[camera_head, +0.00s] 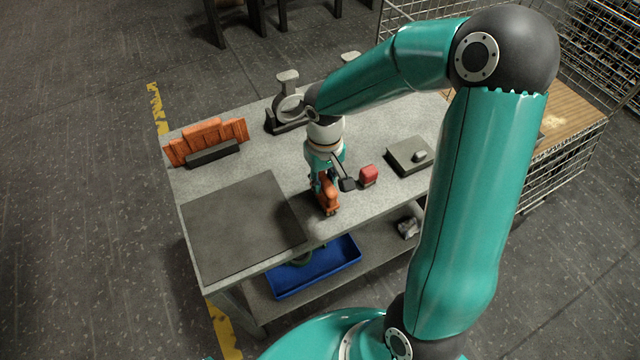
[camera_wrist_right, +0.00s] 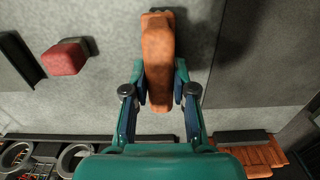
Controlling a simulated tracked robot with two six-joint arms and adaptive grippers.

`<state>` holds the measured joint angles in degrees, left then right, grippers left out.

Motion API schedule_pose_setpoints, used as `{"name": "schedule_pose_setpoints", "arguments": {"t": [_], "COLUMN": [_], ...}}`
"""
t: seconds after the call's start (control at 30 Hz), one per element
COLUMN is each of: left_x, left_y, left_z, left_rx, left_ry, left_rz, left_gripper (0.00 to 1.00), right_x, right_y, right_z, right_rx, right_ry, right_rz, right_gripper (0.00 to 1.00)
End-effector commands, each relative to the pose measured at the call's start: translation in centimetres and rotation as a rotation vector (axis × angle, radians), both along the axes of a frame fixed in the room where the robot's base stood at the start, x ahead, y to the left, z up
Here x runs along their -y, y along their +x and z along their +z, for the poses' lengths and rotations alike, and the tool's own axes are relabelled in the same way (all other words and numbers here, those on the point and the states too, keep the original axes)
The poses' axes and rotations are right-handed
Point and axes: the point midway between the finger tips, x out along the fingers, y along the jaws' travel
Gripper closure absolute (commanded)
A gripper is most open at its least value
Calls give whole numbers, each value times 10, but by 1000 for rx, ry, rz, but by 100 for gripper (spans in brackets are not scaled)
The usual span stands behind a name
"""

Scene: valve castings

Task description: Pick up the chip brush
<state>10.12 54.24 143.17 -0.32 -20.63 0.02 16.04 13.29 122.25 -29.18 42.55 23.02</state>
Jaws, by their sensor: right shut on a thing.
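The chip brush (camera_head: 329,198), which I take to be the orange-brown long piece, is at my right gripper (camera_head: 320,180) over the near part of the grey bench. In the right wrist view the brush (camera_wrist_right: 158,60) lies lengthwise between the two fingers of my right gripper (camera_wrist_right: 160,82). The fingers are shut on its sides, near its lower half in that view. I cannot tell whether the brush touches the bench top. Its bristles do not show clearly. My left gripper is not in view.
The bench top (camera_head: 215,180) also holds a red block (camera_head: 368,174) close right of the brush, a grey plate (camera_head: 398,158) with a small pale piece, a dark mat (camera_head: 240,228), an orange rack (camera_head: 208,138) and a grey casting (camera_head: 288,100). A blue tray (camera_head: 315,272) sits below.

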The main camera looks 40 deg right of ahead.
Motion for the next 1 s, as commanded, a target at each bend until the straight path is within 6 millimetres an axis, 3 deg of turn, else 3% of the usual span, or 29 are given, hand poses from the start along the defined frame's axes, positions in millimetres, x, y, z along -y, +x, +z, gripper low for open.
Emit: {"name": "schedule_pose_setpoints", "arguments": {"t": [0.27, 0.37, 0.7, 1.0], "left_x": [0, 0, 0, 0], "left_y": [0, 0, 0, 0], "left_z": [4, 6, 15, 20], "left_rx": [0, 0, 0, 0], "left_ry": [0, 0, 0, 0], "left_rz": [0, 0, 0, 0], "left_gripper": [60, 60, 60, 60], "right_x": [0, 0, 0, -1], "right_y": [1, 2, 2, 1], "right_z": [28, 47, 141, 190], "right_rx": [6, 7, 8, 2], "right_ry": [-1, -1, -1, 0], "right_rz": [-1, 0, 1, 1], "right_gripper": [100, 100, 100, 100]}}
